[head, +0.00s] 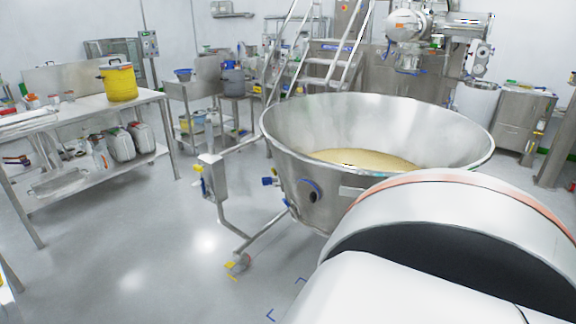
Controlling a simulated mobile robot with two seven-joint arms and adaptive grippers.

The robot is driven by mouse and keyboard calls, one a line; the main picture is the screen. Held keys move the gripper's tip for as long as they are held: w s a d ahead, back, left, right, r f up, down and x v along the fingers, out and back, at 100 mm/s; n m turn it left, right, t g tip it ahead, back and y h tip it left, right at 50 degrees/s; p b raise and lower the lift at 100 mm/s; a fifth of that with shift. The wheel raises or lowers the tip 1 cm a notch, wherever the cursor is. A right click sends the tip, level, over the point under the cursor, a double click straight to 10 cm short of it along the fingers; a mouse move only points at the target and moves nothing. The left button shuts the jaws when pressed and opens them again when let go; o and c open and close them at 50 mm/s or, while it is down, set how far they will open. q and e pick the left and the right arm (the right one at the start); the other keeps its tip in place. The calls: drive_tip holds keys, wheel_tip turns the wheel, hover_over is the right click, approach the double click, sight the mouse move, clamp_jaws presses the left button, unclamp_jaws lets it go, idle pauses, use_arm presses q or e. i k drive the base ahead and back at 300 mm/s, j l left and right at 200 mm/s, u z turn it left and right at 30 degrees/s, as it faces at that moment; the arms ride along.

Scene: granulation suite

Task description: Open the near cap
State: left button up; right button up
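I cannot tell for certain which thing is the near cap. A round dark knob or cap (312,190) sits on the outer wall of the large steel bowl (380,112), facing left. A small blue fitting (269,181) sticks out just left of it. The bowl is open at the top and holds beige powder (362,158). Two pale canisters (143,137) stand on the lower shelf at the left; their tops are too small to make out. Neither of my grippers is in view. A rounded part of my arm hides the bowl's lower right side.
The bowl stands on a wheeled steel frame (236,262). A steel table (90,107) at the left carries a yellow pot (119,82). Steps (333,68) and a mixing machine (425,28) stand behind. The floor at the front left is clear.

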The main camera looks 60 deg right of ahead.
sight(306, 188)
drive_tip(key=z, duration=2.05)
